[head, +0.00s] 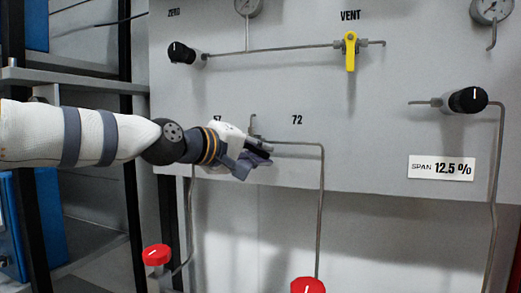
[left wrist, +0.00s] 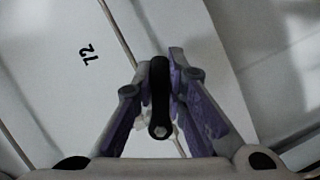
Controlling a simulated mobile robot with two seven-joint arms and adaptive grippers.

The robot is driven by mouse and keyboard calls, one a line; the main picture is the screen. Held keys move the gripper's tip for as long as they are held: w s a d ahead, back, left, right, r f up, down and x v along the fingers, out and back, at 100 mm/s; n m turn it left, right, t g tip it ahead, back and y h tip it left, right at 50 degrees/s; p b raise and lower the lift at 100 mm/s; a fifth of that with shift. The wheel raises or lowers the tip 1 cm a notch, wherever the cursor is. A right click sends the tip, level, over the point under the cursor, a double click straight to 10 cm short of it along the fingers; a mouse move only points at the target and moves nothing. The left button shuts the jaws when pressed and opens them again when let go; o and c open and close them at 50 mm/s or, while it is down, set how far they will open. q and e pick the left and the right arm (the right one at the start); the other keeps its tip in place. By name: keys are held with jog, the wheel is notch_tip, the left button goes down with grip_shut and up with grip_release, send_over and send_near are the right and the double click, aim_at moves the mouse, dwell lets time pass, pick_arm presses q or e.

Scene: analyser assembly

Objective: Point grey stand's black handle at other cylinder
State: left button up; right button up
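The black handle (head: 259,149) is on the grey panel between the labels 57 and 72, largely covered by my left gripper (head: 264,155). In the left wrist view, the black handle (left wrist: 160,100) is a bar lying between the two fingers of my left gripper (left wrist: 161,68). The fingertips close in on both sides of its far end and seem to touch it. In the head view the handle appears to slant right and slightly down, on the side of the 72 label (head: 297,120). Its grey mount is mostly hidden. My right gripper is in neither view.
Red-topped cylinder valves stand below at left (head: 157,255) and centre (head: 308,286). A yellow VENT handle (head: 350,52) hangs down above. Black knobs sit at upper left (head: 181,53) and right (head: 468,100). Thin pipes run along the panel. A dark rack (head: 70,80) stands left.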

pick_arm(q)
jog(key=o, duration=0.4)
jog(key=v, duration=1.2)
